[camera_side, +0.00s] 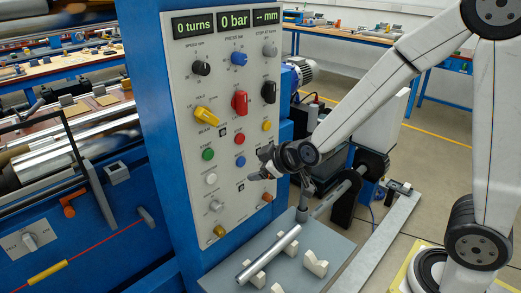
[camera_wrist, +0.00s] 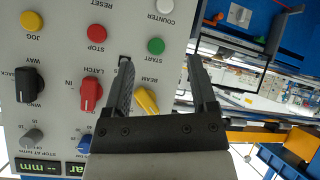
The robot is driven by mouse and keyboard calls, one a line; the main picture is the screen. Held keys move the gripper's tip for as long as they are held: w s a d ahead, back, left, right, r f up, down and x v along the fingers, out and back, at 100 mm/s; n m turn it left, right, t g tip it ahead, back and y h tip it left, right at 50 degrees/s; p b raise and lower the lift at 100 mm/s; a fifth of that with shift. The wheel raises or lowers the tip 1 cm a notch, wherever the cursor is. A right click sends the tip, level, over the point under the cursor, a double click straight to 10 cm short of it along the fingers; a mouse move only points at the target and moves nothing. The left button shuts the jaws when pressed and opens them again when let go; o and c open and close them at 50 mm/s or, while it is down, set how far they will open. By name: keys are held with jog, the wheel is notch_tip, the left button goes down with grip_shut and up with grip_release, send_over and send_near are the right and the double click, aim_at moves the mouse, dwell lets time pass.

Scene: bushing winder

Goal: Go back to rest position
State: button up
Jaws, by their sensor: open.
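My gripper (camera_side: 258,165) is in front of the lower right part of the grey control panel (camera_side: 180,105) in the side view. In the wrist view my gripper (camera_wrist: 160,60) is open, with its two dark fingers apart and nothing held. The wrist picture shows the panel upside down. The yellow beam knob (camera_wrist: 147,101) and the green start button (camera_wrist: 156,46) show between the fingers, behind them. The red latch knob (camera_wrist: 91,92) lies left of the fingers. I cannot tell the exact gap between fingertips and panel, but no contact shows.
Below my gripper, a grey table (camera_side: 233,276) bears a metal cylinder (camera_side: 268,254) and several cream V-shaped supports (camera_side: 316,263). A dark-flanged shaft stand (camera_side: 345,205) is close at right. The blue winder (camera_side: 75,245) fills the left.

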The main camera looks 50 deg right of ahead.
jog(key=s+d+f+m+g, duration=0.1)
jog(key=s+f+m+g, duration=0.1)
jog(key=s+g, duration=0.2)
jog(key=s+d+f+m+g, duration=0.2)
jog(key=s+f+m+g, duration=0.1)
jog(key=s, duration=0.8)
jog(key=shift+g, duration=0.4)
jog(key=shift+w, duration=0.1)
jog(key=n+t, duration=0.9)
jog(key=t, duration=0.6)
send_near(211, 119)
jog(key=shift+w+f, duration=0.15)
jog(key=shift+w, duration=1.05)
jog(key=shift+w, duration=0.1)
jog(key=shift+w, duration=3.8)
